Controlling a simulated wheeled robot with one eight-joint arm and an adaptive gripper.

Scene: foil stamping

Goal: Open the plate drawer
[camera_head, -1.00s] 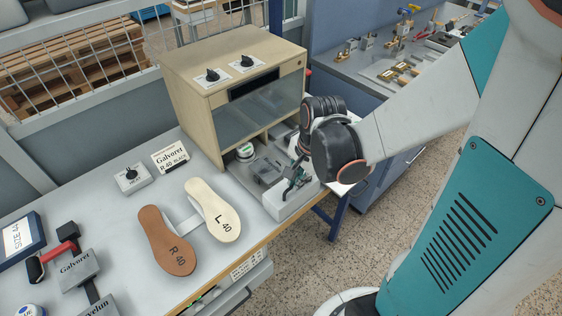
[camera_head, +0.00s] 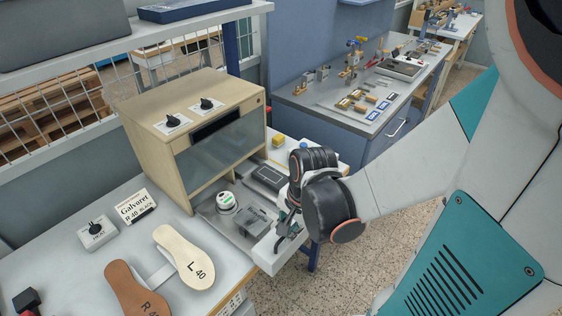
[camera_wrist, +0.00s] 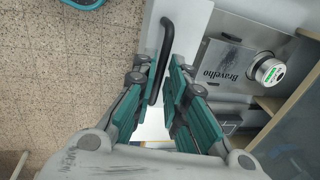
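The plate drawer (camera_head: 263,262) sticks out from the lower opening of the wooden press cabinet (camera_head: 155,150). It has a white front and a black bar handle (camera_wrist: 166,45). On it are a metal plate marked "Bravelho" (camera_wrist: 228,64) and a round can with a green label (camera_wrist: 267,69), also seen in the head view (camera_head: 227,202). My gripper (camera_wrist: 160,72) is at the drawer front, fingers apart, with the handle between them. The handle lies close to the left finger; contact is unclear. In the head view my wrist hides part of the drawer's right side.
Two shoe soles, one pale (camera_head: 183,257) and one brown (camera_head: 135,290), lie left of the drawer. A heat dial box (camera_head: 96,232) and a sign (camera_head: 136,208) stand behind them. A blue side bench (camera_head: 320,105) with tools is at the back right. Open floor lies in front.

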